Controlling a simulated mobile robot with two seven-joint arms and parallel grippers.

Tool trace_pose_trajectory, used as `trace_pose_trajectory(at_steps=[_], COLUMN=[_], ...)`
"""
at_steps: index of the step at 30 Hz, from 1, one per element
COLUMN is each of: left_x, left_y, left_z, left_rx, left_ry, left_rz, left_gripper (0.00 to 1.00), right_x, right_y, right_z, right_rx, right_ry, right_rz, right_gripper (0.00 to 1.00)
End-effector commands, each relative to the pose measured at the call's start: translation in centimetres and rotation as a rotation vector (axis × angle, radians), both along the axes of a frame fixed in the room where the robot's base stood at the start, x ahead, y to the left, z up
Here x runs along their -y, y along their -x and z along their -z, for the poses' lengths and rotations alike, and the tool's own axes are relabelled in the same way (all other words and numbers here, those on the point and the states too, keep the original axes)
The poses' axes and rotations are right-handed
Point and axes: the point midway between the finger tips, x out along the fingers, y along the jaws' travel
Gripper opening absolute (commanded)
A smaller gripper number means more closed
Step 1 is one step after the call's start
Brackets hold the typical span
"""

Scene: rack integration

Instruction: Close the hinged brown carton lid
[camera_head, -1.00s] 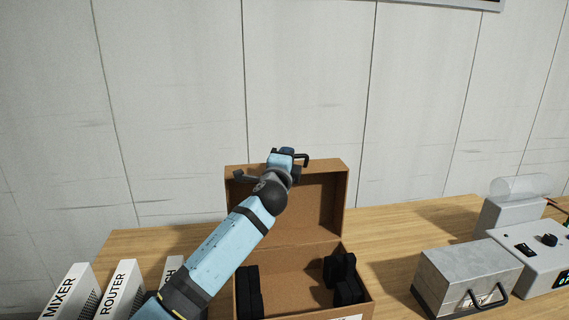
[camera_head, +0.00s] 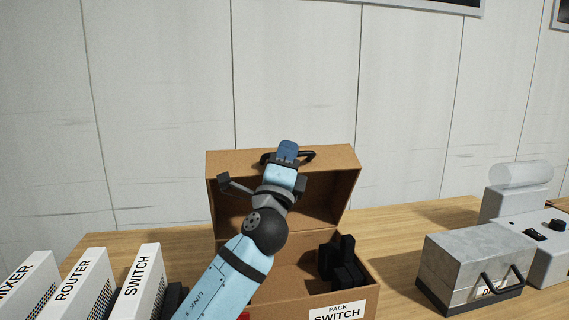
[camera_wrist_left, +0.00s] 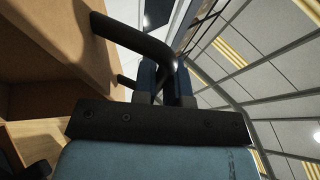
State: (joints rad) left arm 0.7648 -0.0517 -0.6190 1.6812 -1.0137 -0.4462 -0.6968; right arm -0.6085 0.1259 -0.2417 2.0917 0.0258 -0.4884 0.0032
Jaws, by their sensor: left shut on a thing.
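The brown carton (camera_head: 366,294) stands on the table with its hinged lid (camera_head: 228,161) open. The lid stands raised at the back and leans a little toward me over the box. A black handle (camera_head: 305,157) is on the lid's upper panel. My left gripper (camera_head: 287,152) is shut on this handle. In the left wrist view, the black handle (camera_wrist_left: 140,38) runs between the fingers of the left gripper (camera_wrist_left: 172,80), beside the brown lid (camera_wrist_left: 45,35). My left arm hides part of the lid and box inside. My right gripper is out of view.
Black padding (camera_head: 342,260) sits inside the carton at right. White labelled units, including one marked SWITCH (camera_head: 138,285), stand at left. A grey metal box with a handle (camera_head: 470,262) and a white control device (camera_head: 545,240) stand at right. A wall is behind.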

Motion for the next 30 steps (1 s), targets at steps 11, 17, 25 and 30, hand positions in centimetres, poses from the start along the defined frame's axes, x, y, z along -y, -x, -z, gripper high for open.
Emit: trace_pose_trajectory(at_steps=[11, 17, 25, 30], left_x=[0.11, 0.10, 0.08, -0.13], left_y=[0.34, 0.33, 0.32, 0.94], left_z=[0.14, 0.14, 0.14, 0.81], left_rx=[0.013, 0.012, 0.012, 0.010], left_ry=[-0.003, -0.002, -0.002, -0.003], left_rz=[0.001, 0.001, 0.001, 0.001], left_gripper=[0.00, 0.28, 0.37, 0.37], right_x=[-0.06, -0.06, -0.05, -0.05], right_y=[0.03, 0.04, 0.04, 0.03], right_z=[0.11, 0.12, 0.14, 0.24], right_rx=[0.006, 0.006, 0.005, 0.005], right_ry=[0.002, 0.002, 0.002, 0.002], right_rz=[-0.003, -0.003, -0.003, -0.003], right_gripper=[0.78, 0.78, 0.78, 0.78])
